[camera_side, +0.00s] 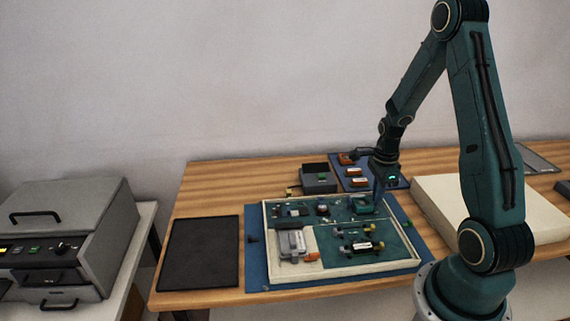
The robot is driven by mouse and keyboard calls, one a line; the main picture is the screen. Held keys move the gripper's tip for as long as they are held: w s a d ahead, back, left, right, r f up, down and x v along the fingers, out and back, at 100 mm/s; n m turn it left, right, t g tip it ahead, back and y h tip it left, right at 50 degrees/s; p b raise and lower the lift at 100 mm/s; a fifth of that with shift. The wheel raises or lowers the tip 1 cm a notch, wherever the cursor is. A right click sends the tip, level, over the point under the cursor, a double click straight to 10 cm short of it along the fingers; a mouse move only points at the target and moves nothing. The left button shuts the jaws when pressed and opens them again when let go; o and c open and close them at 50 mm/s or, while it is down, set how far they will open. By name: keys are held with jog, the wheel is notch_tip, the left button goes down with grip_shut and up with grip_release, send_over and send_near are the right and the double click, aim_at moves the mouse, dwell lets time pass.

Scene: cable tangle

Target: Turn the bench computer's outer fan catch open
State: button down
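The bench computer appears to be the open board in a shallow cream-rimmed tray (345,274), with green panels and several small parts on it. My gripper (378,197) points down over the back right part of this board, close to a small green block (362,205). I cannot tell whether it touches anything. The fingers are too small and dark to tell open from shut. The fan and its outer catch cannot be made out at this size; the gripper may hide part of them.
A grey block (290,243) sits in the tray's front left. A black mat (200,252) lies to the left, a dark box (319,178) behind, and a blue mat (352,183) with orange-white parts beside it. A cream slab (440,200) stands right. Bare wood shows at back left.

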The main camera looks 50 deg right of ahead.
jog(key=shift+n, duration=0.3)
jog(key=n, duration=0.3)
jog(key=shift+n, duration=0.4)
jog(key=n, duration=0.4)
jog(key=shift+n, duration=0.3)
jog(key=n, duration=0.4)
jog(key=shift+n, duration=2.5)
jog(key=c, duration=1.5)
grip_release()
jog(key=shift+c, duration=0.2)
